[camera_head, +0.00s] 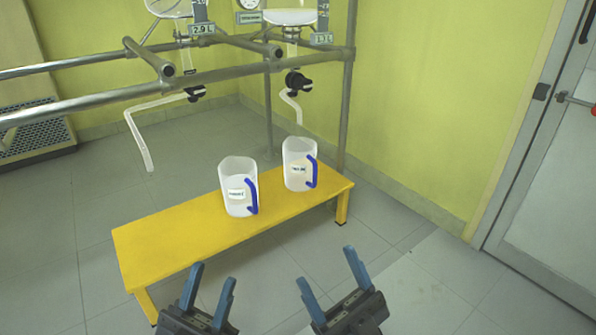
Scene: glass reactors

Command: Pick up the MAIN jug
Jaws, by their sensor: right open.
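Two white jugs with blue handles stand upright on a yellow bench (180,243). The left jug (232,175) stands near the bench's middle, and the right jug (296,155) stands nearer its right end. Each has a small label on its front and its handle on the right side. The labels are too small to read surely, so I cannot tell which is the MAIN jug. My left gripper (213,273) is open and empty, in front of the bench and apart from the jugs. My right gripper (326,264) is open and empty, to the right of it, also apart from the jugs.
A metal pipe frame (240,77) with glass vessels rises behind the bench. A bent clear tube with a black valve (299,82) hangs above the right jug; another outlet tube (140,145) hangs further left. Floor (440,275) at right is clear, before a door (555,190).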

